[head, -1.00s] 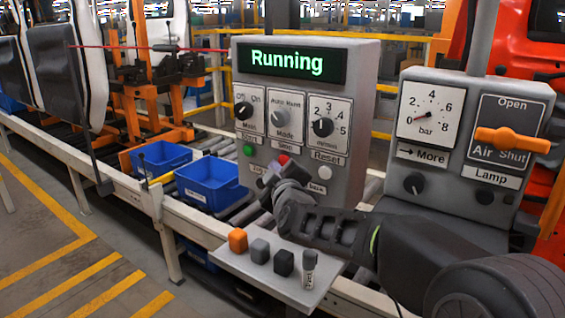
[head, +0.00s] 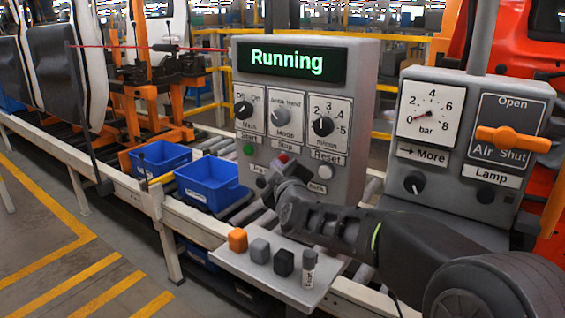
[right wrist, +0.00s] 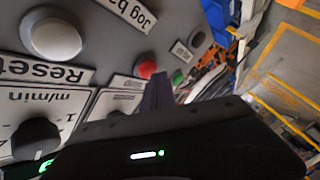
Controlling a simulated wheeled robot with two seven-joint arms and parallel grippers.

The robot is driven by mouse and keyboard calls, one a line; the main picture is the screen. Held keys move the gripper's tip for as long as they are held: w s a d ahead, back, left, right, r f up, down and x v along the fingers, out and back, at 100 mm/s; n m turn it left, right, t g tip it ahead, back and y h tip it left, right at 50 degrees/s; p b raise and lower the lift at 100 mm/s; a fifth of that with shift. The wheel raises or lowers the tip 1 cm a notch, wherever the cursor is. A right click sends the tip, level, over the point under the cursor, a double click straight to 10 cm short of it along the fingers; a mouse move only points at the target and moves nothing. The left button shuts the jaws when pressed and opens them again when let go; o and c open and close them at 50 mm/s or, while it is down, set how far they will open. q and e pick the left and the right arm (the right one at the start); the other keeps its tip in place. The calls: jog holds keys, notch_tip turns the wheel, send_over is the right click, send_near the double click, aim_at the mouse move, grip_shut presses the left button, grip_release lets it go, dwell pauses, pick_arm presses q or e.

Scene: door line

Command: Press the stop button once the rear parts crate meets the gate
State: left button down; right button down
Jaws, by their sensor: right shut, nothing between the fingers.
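The red stop button (head: 283,158) is on the grey control panel (head: 362,110), under the Mode dial; it also shows in the right wrist view (right wrist: 147,68). My right gripper (head: 279,171) is shut and empty, its tips just below the button in the head view. The tips (right wrist: 156,90) look close to it; contact cannot be told. Two blue crates sit on the conveyor: a farther one (head: 160,157) at left and a nearer one (head: 208,186). A thin yellow bar lies between them; I cannot tell which part is the gate. The display (head: 290,62) reads "Running". My left gripper is not in view.
A green start button (head: 248,150) and white reset button (head: 325,172) flank the stop button. A shelf (head: 262,281) with small blocks juts out below. A second panel (head: 455,105) with an orange valve handle (head: 512,139) stands at right.

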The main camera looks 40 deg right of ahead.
jog(key=shift+w+d, duration=0.15)
jog(key=shift+d, duration=0.5)
dwell(1.0)
jog(key=shift+a, duration=0.15)
jog(key=shift+s+a, duration=0.3)
jog(key=shift+a, duration=0.55)
jog(key=a+p, duration=0.1)
jog(key=a, duration=0.1)
jog(key=s+a+p, duration=0.1)
jog(key=a, duration=0.1)
jog(key=shift+s+a, duration=0.2)
jog(key=shift+a, duration=0.2)
dwell(0.6)
